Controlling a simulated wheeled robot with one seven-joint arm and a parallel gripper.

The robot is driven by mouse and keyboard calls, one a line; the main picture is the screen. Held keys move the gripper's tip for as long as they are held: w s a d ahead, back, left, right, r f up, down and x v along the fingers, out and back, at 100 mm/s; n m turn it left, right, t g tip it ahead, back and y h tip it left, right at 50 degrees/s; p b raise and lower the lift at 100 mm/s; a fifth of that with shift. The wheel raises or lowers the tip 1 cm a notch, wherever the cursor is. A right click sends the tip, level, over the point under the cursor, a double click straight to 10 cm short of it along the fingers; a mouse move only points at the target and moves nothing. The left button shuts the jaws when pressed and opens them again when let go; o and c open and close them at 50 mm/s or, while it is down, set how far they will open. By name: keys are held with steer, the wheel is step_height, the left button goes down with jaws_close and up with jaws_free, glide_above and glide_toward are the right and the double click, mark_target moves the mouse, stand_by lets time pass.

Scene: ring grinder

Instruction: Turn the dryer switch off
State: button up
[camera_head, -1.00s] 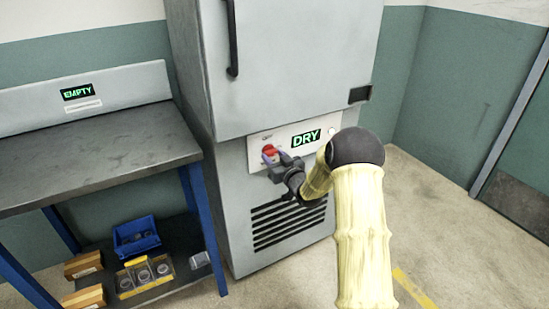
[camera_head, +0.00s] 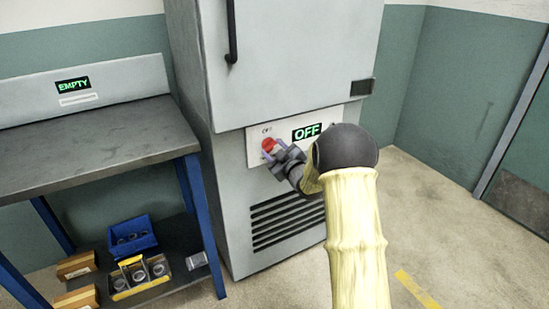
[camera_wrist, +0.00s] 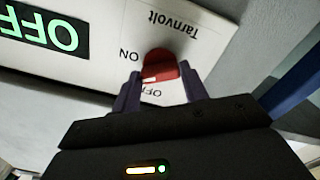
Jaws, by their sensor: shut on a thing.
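The dryer (camera_head: 285,75) is a tall grey cabinet with a white control panel (camera_head: 254,153) on its front. The panel's green display (camera_head: 307,132) reads OFF. The red switch knob (camera_head: 268,145) is at the panel's left; in the wrist view the red knob (camera_wrist: 160,64) sits between the two fingers, with ON and OFF printed beside it and its white mark toward the OFF print. My gripper (camera_head: 277,152) is at the panel, shut on the knob; its dark purple fingers show in the wrist view (camera_wrist: 160,88). My arm hides the panel's right end.
A grey-topped workbench (camera_head: 90,150) with an EMPTY display (camera_head: 73,86) stands at the left. Its lower shelf holds a blue bin (camera_head: 133,236) and several small boxes. Open floor (camera_head: 440,225) lies at the right.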

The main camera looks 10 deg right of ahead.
steer(key=n+b, duration=0.6)
steer(key=shift+a+f+n, duration=0.1)
steer(key=shift+f+n, duration=0.2)
steer(key=n+b, duration=0.3)
steer(key=shift+r+n+b, duration=0.15)
steer(key=shift+n+b, duration=0.7)
steer(key=shift+n, duration=0.15)
steer(key=o, duration=1)
steer(key=shift+r, duration=0.1)
